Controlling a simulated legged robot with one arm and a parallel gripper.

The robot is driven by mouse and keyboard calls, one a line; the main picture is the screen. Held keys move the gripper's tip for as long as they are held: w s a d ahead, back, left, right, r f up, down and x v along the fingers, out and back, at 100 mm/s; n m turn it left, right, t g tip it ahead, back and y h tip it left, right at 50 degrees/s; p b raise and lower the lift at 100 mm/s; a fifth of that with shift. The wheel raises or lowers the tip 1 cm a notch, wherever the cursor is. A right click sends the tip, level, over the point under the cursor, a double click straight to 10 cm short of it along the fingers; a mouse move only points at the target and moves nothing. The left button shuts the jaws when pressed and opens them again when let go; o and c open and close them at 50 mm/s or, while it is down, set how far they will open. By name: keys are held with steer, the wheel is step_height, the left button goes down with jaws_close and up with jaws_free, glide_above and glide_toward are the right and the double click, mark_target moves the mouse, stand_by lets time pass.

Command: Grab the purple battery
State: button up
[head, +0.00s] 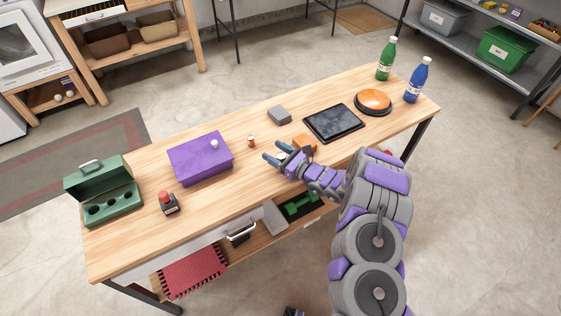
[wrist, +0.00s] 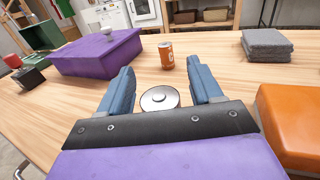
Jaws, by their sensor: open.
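I cannot make out a clearly purple battery. The purple thing on the table is a large box (head: 202,158) with a small white knob on top, left of my gripper; it also shows in the wrist view (wrist: 97,53). A small orange cylinder (head: 251,142) stands upright between the box and my gripper. In the wrist view this cylinder (wrist: 166,55) is straight ahead, beyond the fingertips. A round silver disc (wrist: 159,98) lies between the fingers; its body is hidden. My gripper (head: 274,152) is open, low over the table, with blue fingers apart (wrist: 161,78).
An orange block (head: 304,143) is close to the right of my gripper. A green case (head: 103,190) and a red-topped device (head: 168,203) stand left.

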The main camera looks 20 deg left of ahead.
steer(key=shift+d, duration=0.1)
steer(key=shift+r, duration=0.1)
steer(key=c, duration=1.1)
